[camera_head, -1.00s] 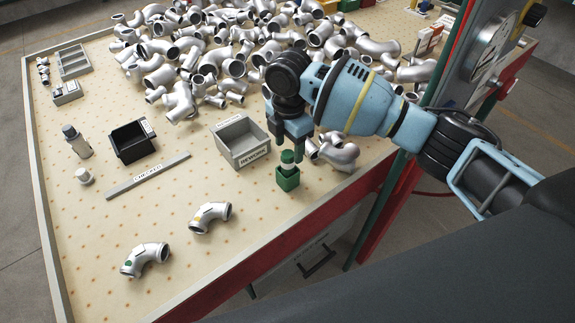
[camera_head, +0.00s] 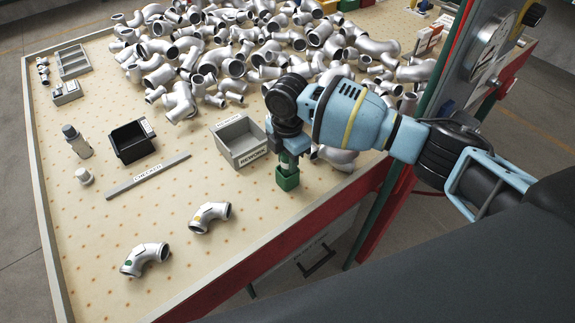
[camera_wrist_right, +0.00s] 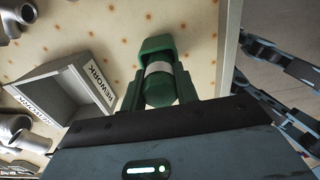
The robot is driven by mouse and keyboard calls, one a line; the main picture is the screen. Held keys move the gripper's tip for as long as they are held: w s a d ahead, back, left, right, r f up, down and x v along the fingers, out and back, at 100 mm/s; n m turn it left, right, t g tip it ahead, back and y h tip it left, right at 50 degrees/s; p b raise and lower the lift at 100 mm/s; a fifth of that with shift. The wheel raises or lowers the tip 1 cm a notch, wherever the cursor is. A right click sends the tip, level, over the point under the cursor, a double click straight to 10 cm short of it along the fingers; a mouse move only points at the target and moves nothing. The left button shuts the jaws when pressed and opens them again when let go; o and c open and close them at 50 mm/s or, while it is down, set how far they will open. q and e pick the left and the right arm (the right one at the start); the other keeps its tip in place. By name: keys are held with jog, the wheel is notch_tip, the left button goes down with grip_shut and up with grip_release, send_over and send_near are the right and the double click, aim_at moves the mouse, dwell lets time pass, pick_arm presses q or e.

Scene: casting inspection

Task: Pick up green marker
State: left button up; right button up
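The green marker (camera_wrist_right: 160,88) has a white band and stands upright in a small green holder. The holder shows near the table's front edge in the head view (camera_head: 287,178) and at the top middle of the right wrist view (camera_wrist_right: 157,46). My right gripper (camera_head: 289,160) points down over the marker, with its fingers on either side of it. In the right wrist view the gripper (camera_wrist_right: 160,84) looks open around the marker; whether the fingers touch it is hard to tell. In the head view the gripper hides most of the marker. My left gripper is not in view.
A grey REWORK bin (camera_head: 240,146) stands just left of the right gripper. A metal pipe fitting (camera_head: 337,158) lies close on its right. Two marked elbows (camera_head: 210,216) lie at the front, a black bin (camera_head: 132,142) at left. Many castings cover the back.

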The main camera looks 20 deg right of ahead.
jog(key=c, duration=0.4)
notch_tip(320, 180, up, 10)
jog(key=shift+r, duration=0.1)
dwell(0.4)
jog(key=o, duration=0.4)
grip_shut()
